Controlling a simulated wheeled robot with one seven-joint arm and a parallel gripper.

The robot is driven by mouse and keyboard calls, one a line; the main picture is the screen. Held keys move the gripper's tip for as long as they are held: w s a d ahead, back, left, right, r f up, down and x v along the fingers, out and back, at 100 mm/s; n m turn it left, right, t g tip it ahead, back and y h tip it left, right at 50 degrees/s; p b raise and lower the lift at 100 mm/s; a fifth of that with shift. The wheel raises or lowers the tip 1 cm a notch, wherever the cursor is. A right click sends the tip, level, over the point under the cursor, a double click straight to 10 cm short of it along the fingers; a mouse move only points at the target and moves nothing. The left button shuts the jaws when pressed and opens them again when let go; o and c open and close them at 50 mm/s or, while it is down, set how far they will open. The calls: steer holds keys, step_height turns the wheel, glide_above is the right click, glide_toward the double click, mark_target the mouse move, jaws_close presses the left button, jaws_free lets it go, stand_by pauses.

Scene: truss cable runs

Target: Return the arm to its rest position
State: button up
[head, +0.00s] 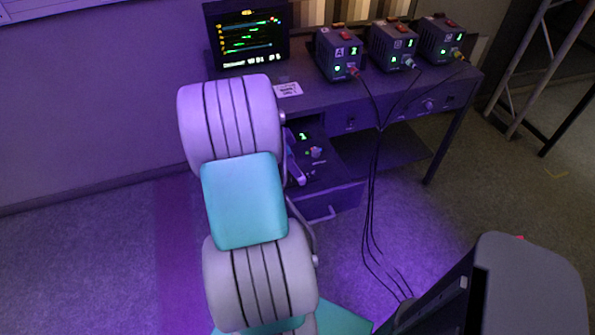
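My arm fills the middle of the head view, with grey ribbed links and a teal section between them, raised in front of the desk. My gripper cannot be made out; the arm links may hide it. A slim blue-violet piece shows at the right edge of the arm, over the open drawer (335,199); I cannot tell what it belongs to. No held object is visible.
A dark desk (310,98) carries a monitor (247,37) and three boxes: left (339,53), middle (393,46), right (441,39). Black cables (373,190) hang from them to the floor. A metal truss (522,70) stands at right. Floor at left is clear.

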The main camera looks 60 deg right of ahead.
steer(key=shift+w+a+r, duration=0.15)
steer(key=shift+a+r, duration=0.1)
steer(key=shift+r, duration=0.35)
steer(key=w+a+r+n+t+p, duration=0.1)
steer(key=w+a+r+n, duration=0.2)
steer(key=w+a+n, duration=0.3)
steer(key=w+a+r+n+t, duration=0.2)
steer(key=w+a+r+n, duration=0.1)
steer(key=a, duration=0.5)
steer(key=w+a+r+n+t+p, duration=0.1)
steer(key=w+a+r+n, duration=0.2)
steer(key=w+a+n, duration=0.35)
steer(key=s+a+r+n+t+y, duration=0.1)
steer(key=s+a+n, duration=0.1)
steer(key=a+n, duration=0.4)
steer(key=s+a+r+n+t+y, duration=0.1)
steer(key=a+n, duration=0.4)
steer(key=a, duration=1)
steer(key=shift+s+r+n+y, duration=0.35)
steer(key=shift+s+r+y, duration=0.3)
steer(key=shift+s, duration=0.55)
steer(key=shift+d, duration=0.15)
